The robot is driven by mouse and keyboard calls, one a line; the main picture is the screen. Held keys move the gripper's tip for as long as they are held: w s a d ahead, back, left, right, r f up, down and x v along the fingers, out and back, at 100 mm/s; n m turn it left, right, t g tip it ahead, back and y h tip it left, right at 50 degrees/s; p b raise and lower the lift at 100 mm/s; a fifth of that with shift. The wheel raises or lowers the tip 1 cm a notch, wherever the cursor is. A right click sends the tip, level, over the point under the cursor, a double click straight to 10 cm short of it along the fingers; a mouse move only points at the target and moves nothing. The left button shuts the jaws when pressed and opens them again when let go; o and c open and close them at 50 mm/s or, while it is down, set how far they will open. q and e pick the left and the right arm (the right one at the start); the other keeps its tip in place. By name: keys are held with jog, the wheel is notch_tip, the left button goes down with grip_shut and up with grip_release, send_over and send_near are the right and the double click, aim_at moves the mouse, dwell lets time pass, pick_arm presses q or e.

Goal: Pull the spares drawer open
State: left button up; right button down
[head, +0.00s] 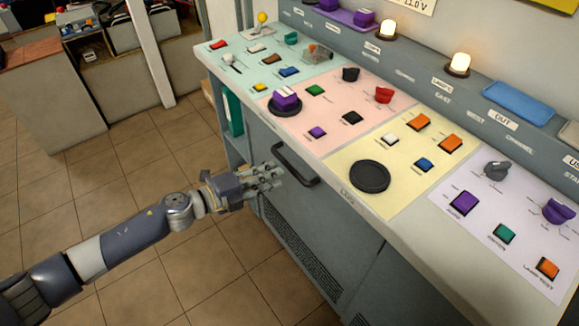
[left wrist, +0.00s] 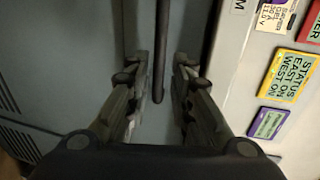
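The spares drawer appears to be the grey front (head: 262,130) under the console's overhanging top, shut as far as I can see. Its black bar handle (head: 300,170) sticks out just below the top's edge. My left gripper (head: 277,174) is at the handle, with its fingers spread. In the left wrist view the handle (left wrist: 163,45) runs down between the two fingers of the gripper (left wrist: 160,70), with a gap on each side. Whether any part touches is not clear. My right gripper is not in view.
The console top (head: 330,215) overhangs just above the handle, with buttons, knobs and two lit lamps. A vent grille (head: 300,255) is low on the cabinet front. The tiled floor (head: 130,185) before it is clear.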

aim_at(290, 166)
pick_arm(q)
jog(key=x, duration=0.7)
grip_shut()
